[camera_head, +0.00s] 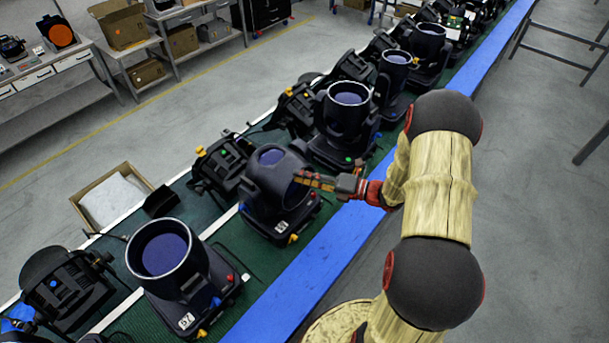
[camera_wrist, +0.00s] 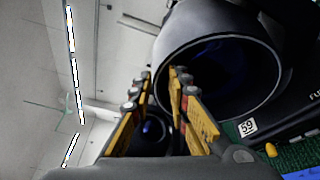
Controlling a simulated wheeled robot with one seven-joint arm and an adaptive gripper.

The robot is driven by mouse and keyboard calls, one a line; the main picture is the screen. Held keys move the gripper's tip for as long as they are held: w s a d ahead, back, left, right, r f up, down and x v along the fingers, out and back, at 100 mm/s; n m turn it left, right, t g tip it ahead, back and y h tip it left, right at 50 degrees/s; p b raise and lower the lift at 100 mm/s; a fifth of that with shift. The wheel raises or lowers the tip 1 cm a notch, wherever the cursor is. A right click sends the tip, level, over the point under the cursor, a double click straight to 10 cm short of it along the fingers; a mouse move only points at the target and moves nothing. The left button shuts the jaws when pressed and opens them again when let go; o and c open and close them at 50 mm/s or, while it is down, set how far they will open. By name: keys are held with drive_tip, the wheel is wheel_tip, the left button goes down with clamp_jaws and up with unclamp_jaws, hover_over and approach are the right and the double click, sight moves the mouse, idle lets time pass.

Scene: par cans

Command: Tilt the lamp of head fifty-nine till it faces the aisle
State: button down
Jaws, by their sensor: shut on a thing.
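Head fifty-nine stands on the green bench top, its base carrying a white tag (camera_head: 281,227) that reads 59 in the wrist view (camera_wrist: 247,127). In the wrist view the round lamp rim (camera_wrist: 272,48) opens toward me, with a dark blue inside. My gripper (camera_head: 303,181) reaches in from the right. Its yellow fingers (camera_wrist: 162,75) are shut on the rim's near edge; the exact contact is partly hidden by the fingers.
A neighbouring head (camera_head: 163,254) stands in front to the left, and another (camera_head: 347,115) close behind. The blue edge strip (camera_head: 300,290) runs along the bench. An open cardboard box (camera_head: 112,194) lies on the far side.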

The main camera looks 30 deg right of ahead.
drive_tip(key=c, duration=1.8)
unclamp_jaws()
drive_tip(key=shift+o, duration=0.4)
drive_tip(key=shift+s+d, duration=0.1)
drive_tip(key=f+v, duration=0.1)
drive_tip(key=v, duration=1)
drive_tip(key=shift+s+d+r, duration=0.3)
drive_tip(key=shift+r, duration=0.2)
